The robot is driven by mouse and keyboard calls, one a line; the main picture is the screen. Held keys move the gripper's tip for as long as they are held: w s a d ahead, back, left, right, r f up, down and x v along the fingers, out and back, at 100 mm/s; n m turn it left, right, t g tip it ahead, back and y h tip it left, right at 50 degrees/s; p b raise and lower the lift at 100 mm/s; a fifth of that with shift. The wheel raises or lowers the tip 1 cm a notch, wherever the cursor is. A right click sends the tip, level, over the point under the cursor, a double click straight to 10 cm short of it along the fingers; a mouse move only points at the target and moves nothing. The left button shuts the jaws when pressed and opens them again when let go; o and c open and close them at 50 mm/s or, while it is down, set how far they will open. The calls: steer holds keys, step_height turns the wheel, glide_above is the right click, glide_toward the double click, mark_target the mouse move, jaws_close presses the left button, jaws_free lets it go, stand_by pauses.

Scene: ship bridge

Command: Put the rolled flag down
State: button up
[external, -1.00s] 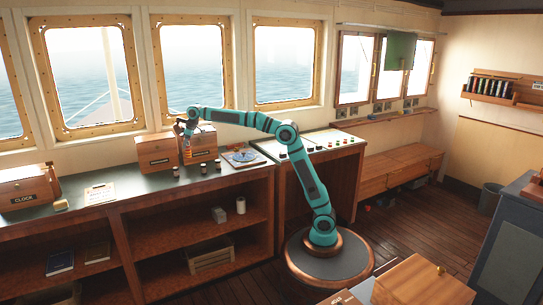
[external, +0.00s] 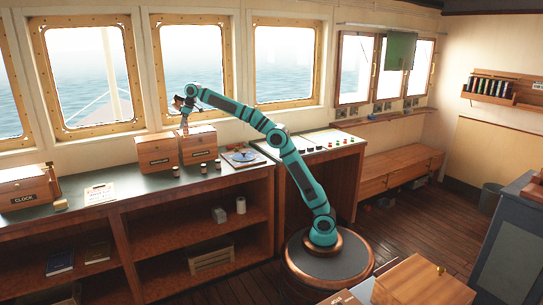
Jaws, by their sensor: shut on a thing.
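My gripper (external: 184,126) is at the far side of the counter, in front of the window and just above the two wooden boxes. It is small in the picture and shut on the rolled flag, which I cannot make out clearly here. The left wooden box (external: 157,162) and the right wooden box (external: 199,150) stand side by side on the dark counter (external: 130,185), each with a dark label on its front. I cannot tell whether the gripper touches either box.
Several small jars (external: 204,168) stand before the boxes. A board with a blue disc (external: 243,156) lies to the right, next to the control console (external: 318,143). A box marked CLOCK (external: 25,190) and a paper card (external: 99,194) are at left.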

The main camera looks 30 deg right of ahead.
steer(key=w+d+r+m+t, duration=0.1)
steer(key=w+d+m, duration=0.1)
steer(key=w+d, duration=1)
steer(key=w+d+r+m, duration=0.1)
steer(key=w+d, duration=0.9)
steer(key=d, duration=0.5)
step_height(320, 180, down, 23)
steer(key=shift+h, duration=0.4)
steer(key=shift+w+f, duration=0.1)
steer(key=o, duration=0.7)
steer(key=v, duration=1.2)
